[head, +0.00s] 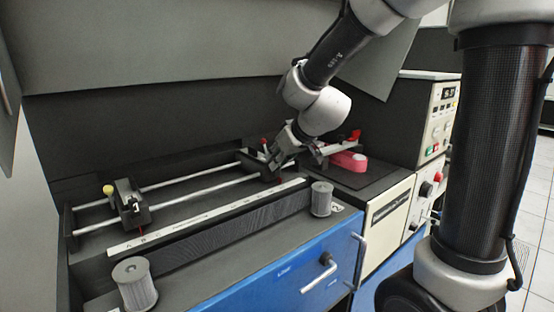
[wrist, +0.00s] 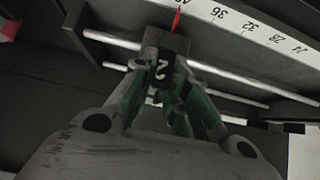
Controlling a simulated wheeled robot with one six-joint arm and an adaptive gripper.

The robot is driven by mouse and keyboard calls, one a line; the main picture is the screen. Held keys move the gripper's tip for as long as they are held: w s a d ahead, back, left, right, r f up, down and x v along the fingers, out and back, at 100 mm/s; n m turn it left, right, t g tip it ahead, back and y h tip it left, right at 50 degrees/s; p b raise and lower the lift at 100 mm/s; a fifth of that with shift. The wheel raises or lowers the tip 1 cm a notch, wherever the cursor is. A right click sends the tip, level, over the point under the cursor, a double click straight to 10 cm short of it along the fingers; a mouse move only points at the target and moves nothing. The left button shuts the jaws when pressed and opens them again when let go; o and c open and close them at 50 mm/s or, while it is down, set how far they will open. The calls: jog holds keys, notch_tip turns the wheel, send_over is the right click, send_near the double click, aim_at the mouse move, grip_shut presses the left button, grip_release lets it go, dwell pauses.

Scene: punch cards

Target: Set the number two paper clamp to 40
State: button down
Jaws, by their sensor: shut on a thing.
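The number two paper clamp (wrist: 167,42) is a black block marked with a 2, seated on the metal rails (wrist: 240,76). Its red pointer (wrist: 177,20) reaches the white scale strip (wrist: 262,33) beside a partly cut-off number left of 36, which I cannot fully read. My gripper (wrist: 165,85) has green-lined fingers on both sides of the block and is shut on it. In the head view my gripper (head: 277,163) is at the right end of the rails and hides most of the clamp.
Another black clamp (head: 131,206) with a yellow knob sits at the left of the rails. Two grey ribbed rollers (head: 136,284) (head: 321,199) stand at the front. A pink-red object (head: 348,160) lies right of my gripper. The rails between the clamps are clear.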

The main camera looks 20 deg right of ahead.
jog(key=shift+w+d, duration=0.1)
jog(key=shift+d, duration=0.05)
jog(key=c, duration=1.4)
grip_release()
jog(key=shift+d, duration=0.15)
jog(key=v, duration=1.2)
